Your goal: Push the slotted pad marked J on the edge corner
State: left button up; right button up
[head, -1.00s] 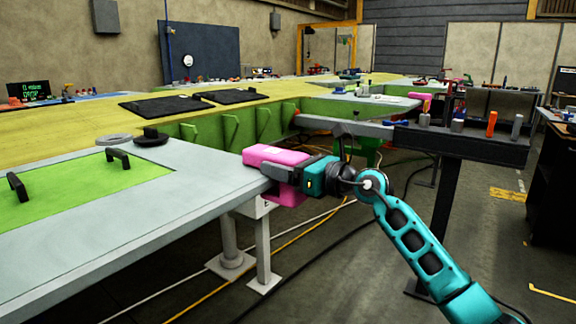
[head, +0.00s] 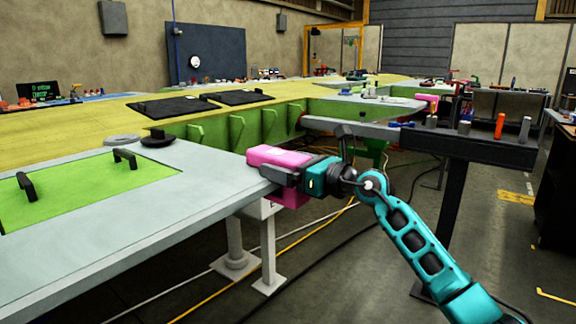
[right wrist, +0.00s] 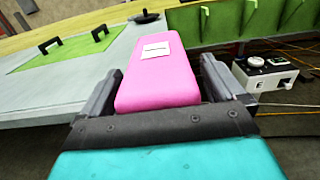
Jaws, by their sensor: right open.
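The pink slotted pad (head: 278,155) sits over the corner of the pale grey panel (head: 215,190), with pink showing above and below the panel edge. The right wrist view shows the pad (right wrist: 158,85) straight ahead, with a white label on top whose mark I cannot read. My right gripper (head: 284,175) is at the pad's outer end. Its dark fingers lie on either side of the pad in the right wrist view (right wrist: 158,92), open. The slot's inside is hidden, so I cannot tell how deep the edge sits in it. My left gripper is out of view.
A green area with two black handles (head: 125,157) and a black disc (head: 158,139) are on the panel. A dark tool stand (head: 455,146) rises behind my right arm. White legs (head: 268,250) and cables are below the panel.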

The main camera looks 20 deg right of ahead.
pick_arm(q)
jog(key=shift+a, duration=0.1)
pick_arm(e)
jog(key=shift+a+f, duration=0.2)
jog(key=shift+f, duration=0.05)
jog(key=v, duration=0.2)
jog(key=shift+s+d+f, duration=0.1)
jog(key=shift+s+f, duration=0.05)
jog(key=shift+s, duration=0.1)
pick_arm(q)
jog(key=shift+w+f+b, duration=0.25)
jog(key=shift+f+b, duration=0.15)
jog(key=shift+b, duration=0.15)
pick_arm(e)
jog(key=v, duration=1)
jog(key=shift+d+r, duration=0.4)
jog(key=shift+s, duration=0.1)
